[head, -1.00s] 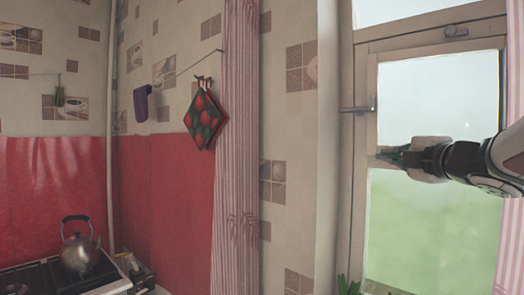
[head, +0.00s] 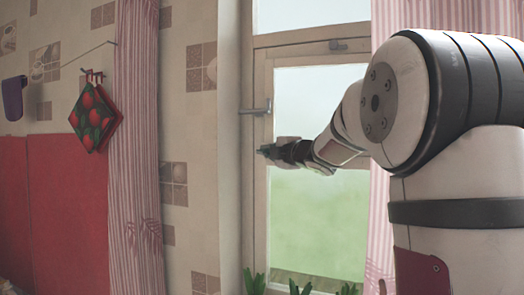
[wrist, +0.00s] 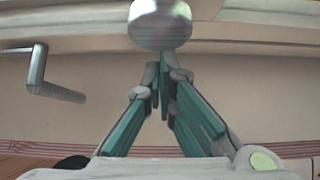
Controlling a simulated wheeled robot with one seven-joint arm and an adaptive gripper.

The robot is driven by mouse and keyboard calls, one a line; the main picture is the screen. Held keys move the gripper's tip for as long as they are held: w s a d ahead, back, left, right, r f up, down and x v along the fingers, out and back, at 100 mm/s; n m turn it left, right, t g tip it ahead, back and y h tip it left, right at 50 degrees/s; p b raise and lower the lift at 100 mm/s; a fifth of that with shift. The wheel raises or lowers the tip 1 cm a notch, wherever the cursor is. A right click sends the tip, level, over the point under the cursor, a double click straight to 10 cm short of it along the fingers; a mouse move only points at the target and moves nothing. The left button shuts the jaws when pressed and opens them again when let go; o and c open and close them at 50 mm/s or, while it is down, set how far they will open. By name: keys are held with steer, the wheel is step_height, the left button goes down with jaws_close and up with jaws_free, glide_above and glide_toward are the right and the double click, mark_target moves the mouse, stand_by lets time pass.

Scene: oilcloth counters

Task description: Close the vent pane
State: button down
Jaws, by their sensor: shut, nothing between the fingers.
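The window (head: 320,200) stands right of centre in the head view, with a large lower pane in a pale frame and a smaller upper pane (head: 310,10) cut off by the top edge. A small latch (head: 338,46) sits on the rail between them. A lever handle (head: 257,109) is on the left side of the frame; a lever also shows at left in the wrist view (wrist: 50,75). My gripper (head: 265,152) is shut and empty in front of the lower pane, below the lever handle. In the wrist view its fingertips (wrist: 160,72) point toward a grey rounded knob (wrist: 160,24). Contact is unclear.
Pink striped curtains hang left (head: 135,150) and right of the window. Green plants (head: 255,282) stand at its foot. A pot holder (head: 93,117) hangs on the tiled wall. My arm covers much of the right side.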

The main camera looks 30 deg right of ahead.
steer(key=w+d+h+b, duration=0.1)
steer(key=w+d+m+b, duration=0.1)
steer(key=w, duration=0.1)
steer(key=shift+d+f+h, duration=0.15)
steer(key=shift+d+h, duration=0.1)
steer(key=shift+h, duration=0.15)
steer(key=shift+d+r+m+h, duration=0.25)
steer(key=shift+r+m+h, duration=0.05)
steer(key=shift+a, duration=0.1)
